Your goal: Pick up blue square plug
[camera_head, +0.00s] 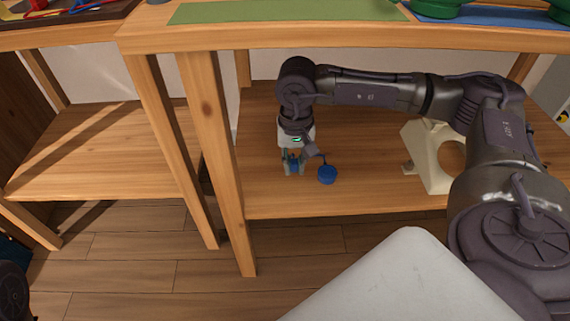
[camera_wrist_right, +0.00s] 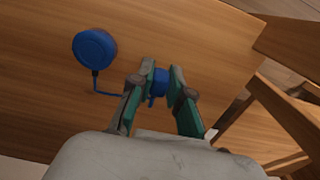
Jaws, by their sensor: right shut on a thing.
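The blue plug (camera_head: 293,161) is between the fingers of my right gripper (camera_head: 294,171), over the lower wooden shelf. In the right wrist view the plug (camera_wrist_right: 160,87) is partly hidden by the green-padded fingers of the gripper (camera_wrist_right: 162,71), which are shut on it. Its square shape cannot be made out, nor whether it touches the shelf. A thin blue cord (camera_wrist_right: 106,94) runs from a round blue disc (camera_wrist_right: 94,48) toward the gripper. The disc also shows in the head view (camera_head: 327,174), just right of the gripper. My left gripper is not in view.
The lower shelf (camera_head: 365,190) is mostly clear around the gripper. A cream stand with a round hole (camera_head: 426,158) is to the right. Wooden legs (camera_head: 213,130) stand to the left. The upper tabletop (camera_head: 300,38) lies above and bears green and blue mats.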

